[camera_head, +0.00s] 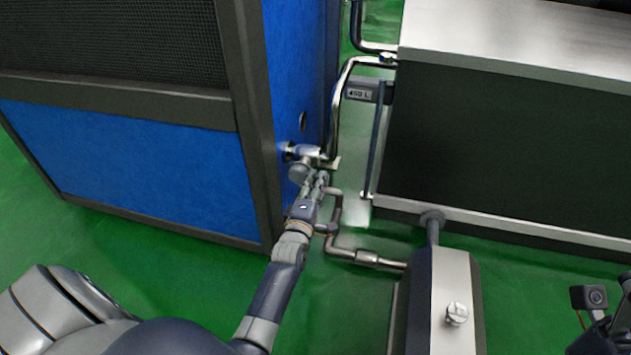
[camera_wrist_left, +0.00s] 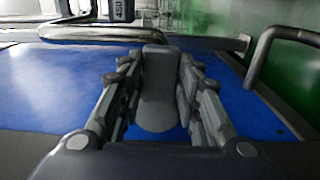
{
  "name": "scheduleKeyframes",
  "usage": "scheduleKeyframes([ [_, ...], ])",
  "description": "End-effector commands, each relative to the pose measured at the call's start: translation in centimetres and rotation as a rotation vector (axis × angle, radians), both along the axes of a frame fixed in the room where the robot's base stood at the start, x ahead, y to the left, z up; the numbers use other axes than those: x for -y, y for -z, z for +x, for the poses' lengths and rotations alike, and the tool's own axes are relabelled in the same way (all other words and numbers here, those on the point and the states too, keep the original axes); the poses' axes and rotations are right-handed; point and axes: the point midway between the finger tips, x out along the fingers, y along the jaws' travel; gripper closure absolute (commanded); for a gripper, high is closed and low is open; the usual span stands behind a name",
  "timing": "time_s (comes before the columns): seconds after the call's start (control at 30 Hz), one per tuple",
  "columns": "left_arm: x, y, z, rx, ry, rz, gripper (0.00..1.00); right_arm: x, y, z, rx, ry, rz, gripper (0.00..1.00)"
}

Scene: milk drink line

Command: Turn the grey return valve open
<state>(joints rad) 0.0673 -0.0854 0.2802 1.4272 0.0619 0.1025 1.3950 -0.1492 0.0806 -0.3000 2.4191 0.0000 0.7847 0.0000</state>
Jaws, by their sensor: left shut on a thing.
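The grey return valve (camera_head: 299,171) sits on the pipe fitting at the right side of the blue cabinet. My left gripper (camera_head: 319,179) reaches it from below in the head view and is shut around its handle. In the left wrist view, the grey handle (camera_wrist_left: 157,90) stands between the two fingers of my left gripper (camera_wrist_left: 158,100), which lie along both its sides. The fingers partly hide the valve in the head view. Part of my right wrist (camera_head: 605,315) shows at the lower right edge; its fingers cannot be made out.
The blue cabinet (camera_head: 130,160) stands to the left of the valve. Metal pipes (camera_head: 340,105) run close beside my left gripper. A dark tank housing (camera_head: 510,140) with a steel top stands at the right. A steel-topped unit (camera_head: 455,285) is in front. Green floor lies between them.

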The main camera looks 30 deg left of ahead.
Motion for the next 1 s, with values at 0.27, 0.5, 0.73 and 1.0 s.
scheduleKeyframes([
  [0.27,0.00,-0.33,0.09,0.012,0.001,-0.030,1.00,0.04,0.21,-0.05,-0.013,-0.001,0.001,0.40],
  [0.5,0.02,-0.35,0.11,0.014,0.001,-0.035,1.00,0.05,0.23,-0.05,-0.013,-0.001,0.001,0.40],
  [0.73,0.03,-0.31,0.09,0.013,0.001,-0.033,0.48,0.04,0.23,-0.06,-0.013,-0.001,0.001,0.40],
  [1.0,0.05,-0.18,-0.04,0.010,0.001,-0.030,0.48,0.05,0.21,-0.02,-0.013,0.000,0.000,0.40],
])
